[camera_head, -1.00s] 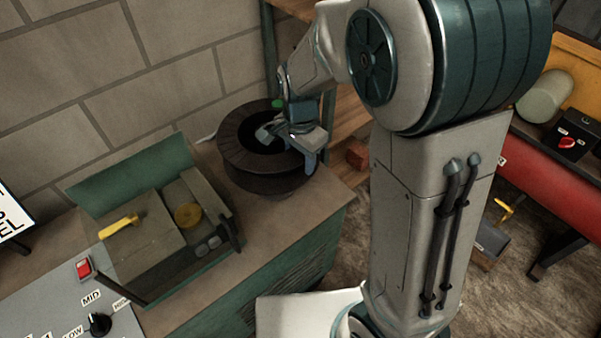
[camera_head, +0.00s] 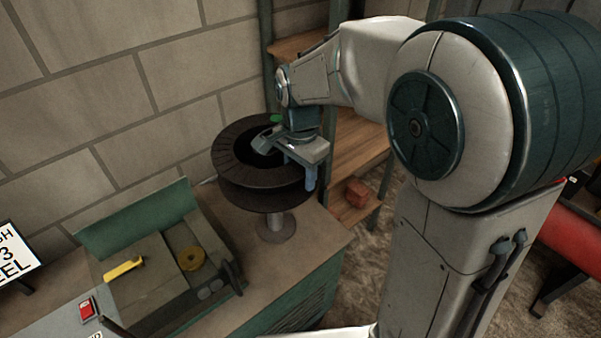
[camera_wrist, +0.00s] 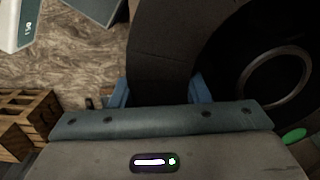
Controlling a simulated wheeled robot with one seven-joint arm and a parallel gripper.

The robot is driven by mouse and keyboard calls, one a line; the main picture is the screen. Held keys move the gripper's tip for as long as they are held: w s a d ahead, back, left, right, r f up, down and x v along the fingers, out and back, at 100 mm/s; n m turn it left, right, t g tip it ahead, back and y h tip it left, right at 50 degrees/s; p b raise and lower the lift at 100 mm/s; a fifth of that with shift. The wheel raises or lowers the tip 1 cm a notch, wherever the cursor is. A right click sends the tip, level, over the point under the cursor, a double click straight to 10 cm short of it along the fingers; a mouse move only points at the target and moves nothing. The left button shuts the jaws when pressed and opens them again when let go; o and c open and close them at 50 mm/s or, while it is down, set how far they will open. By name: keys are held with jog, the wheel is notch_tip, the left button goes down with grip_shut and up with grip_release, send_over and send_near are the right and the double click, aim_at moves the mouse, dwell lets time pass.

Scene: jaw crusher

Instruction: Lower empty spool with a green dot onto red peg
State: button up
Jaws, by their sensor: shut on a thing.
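A dark, empty spool (camera_head: 232,160) with two wide flanges hangs above the bench at its far right end. A green dot (camera_head: 276,118) shows at its far edge, and also in the wrist view (camera_wrist: 293,135). My gripper (camera_head: 289,161) is shut on the spool's near right side, with its blue fingers about the flange in the wrist view (camera_wrist: 160,92). A pale grey post on a round base (camera_head: 275,230) stands on the bench below the spool. The post's top is hidden by the spool. I see no clearly red peg.
A green-lidded machine (camera_head: 150,255) with a yellow handle and yellow knob stands left of the spool. Wooden shelves (camera_head: 355,150) with a red block (camera_head: 357,193) stand to the right. A block wall is behind.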

jog(key=shift+r+p, duration=3)
jog(key=shift+r, duration=1.15)
